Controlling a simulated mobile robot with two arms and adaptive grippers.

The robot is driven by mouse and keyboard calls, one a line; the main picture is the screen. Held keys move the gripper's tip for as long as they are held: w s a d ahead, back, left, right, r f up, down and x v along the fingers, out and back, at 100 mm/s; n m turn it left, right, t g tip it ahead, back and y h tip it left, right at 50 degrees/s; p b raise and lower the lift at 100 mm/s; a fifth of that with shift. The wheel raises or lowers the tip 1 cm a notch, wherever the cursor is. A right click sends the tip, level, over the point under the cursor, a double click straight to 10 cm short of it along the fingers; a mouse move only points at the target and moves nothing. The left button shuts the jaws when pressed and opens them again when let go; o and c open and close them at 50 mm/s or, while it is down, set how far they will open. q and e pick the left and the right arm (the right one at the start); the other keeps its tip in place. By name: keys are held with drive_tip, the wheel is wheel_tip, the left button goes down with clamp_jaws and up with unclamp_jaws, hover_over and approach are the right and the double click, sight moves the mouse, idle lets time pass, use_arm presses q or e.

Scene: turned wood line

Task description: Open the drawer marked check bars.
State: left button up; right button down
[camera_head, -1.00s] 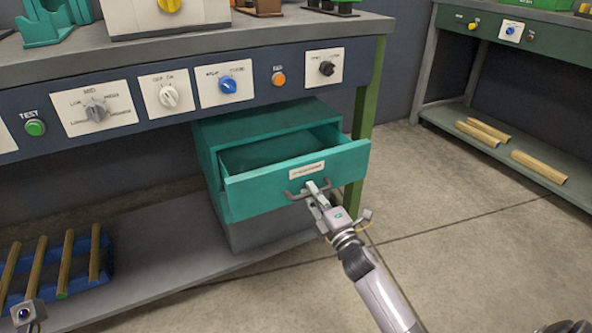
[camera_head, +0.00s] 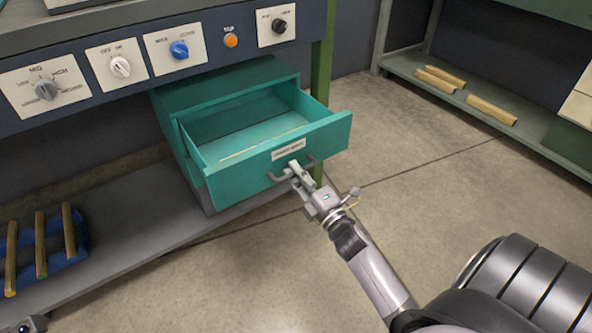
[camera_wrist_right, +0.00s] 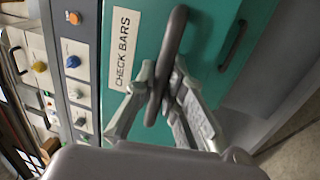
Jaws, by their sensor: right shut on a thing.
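The teal drawer (camera_head: 235,180) stands well out of its cabinet (camera_head: 225,85) under the bench, its inside visible from above. Its white label (camera_head: 289,149) reads CHECK BARS in the right wrist view (camera_wrist_right: 122,48). My right gripper (camera_head: 298,173) is shut on the drawer's dark bar handle (camera_head: 274,177), which also shows between the fingers in the right wrist view (camera_wrist_right: 171,45). A thin pale strip (camera_head: 265,145) shows inside the drawer behind its front. My left gripper's jaws do not show.
Above the drawer is a panel of knobs (camera_head: 180,50) and an orange button (camera_head: 231,40). A low shelf (camera_head: 140,225) holds a blue rack with wooden bars (camera_head: 41,245). Another bench's shelf (camera_head: 455,98) is at right. The floor (camera_head: 400,190) before the drawer is clear.

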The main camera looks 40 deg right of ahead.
drive_tip(key=c, duration=1.9)
unclamp_jaws()
drive_tip(key=s, duration=0.4)
drive_tip(key=s+f, duration=0.1)
drive_tip(key=s, duration=0.3)
drive_tip(key=s+f, duration=0.1)
drive_tip(key=s, duration=0.2)
drive_tip(key=shift+s+f, duration=0.15)
drive_tip(key=shift+s, duration=0.25)
